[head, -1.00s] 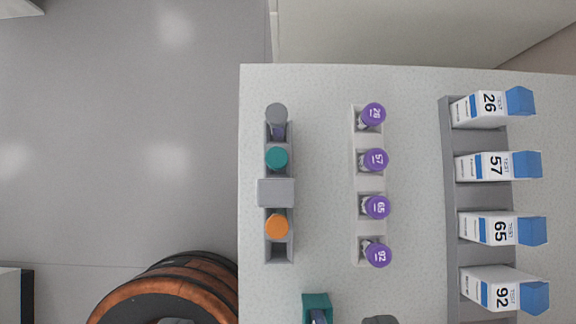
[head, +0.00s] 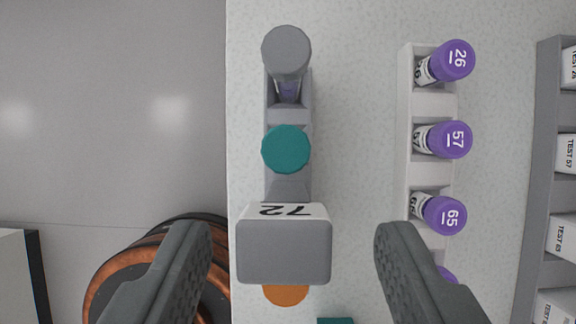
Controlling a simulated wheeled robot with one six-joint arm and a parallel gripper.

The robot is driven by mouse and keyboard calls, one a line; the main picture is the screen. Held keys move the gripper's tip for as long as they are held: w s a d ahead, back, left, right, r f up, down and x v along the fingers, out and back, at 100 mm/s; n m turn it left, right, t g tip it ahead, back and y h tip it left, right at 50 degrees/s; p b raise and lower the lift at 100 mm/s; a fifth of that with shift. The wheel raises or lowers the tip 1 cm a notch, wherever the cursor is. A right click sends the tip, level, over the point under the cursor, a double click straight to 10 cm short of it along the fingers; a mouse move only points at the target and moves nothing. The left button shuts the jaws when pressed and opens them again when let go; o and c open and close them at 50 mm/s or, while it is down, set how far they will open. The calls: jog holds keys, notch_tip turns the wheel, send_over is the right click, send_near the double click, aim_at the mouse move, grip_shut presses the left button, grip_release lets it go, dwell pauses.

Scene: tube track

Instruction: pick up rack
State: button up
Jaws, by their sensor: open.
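A grey rack (head: 289,116) stands near the left edge of the table. It holds a grey-capped tube (head: 286,52), a teal-capped tube (head: 286,149) and an orange-capped tube (head: 286,294). A grey block marked 72 (head: 284,250) rises from the rack between the teal and orange caps. My gripper (head: 286,238) is open, with one finger on each side of this block as seen from above and clear gaps at both sides. The rack's lower end is hidden or out of view.
A white rack (head: 406,160) with several purple-capped tubes stands to the right, close to my right finger in the picture. A grey holder with white boxes (head: 540,150) is farther right. The table edge is on the left, with a round brown object (head: 140,270) beyond it.

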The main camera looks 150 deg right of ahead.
aim_at(287, 202)
jog(key=x, duration=0.5)
jog(key=shift+s+a, duration=0.1)
jog(key=shift+c, duration=0.4)
grip_shut()
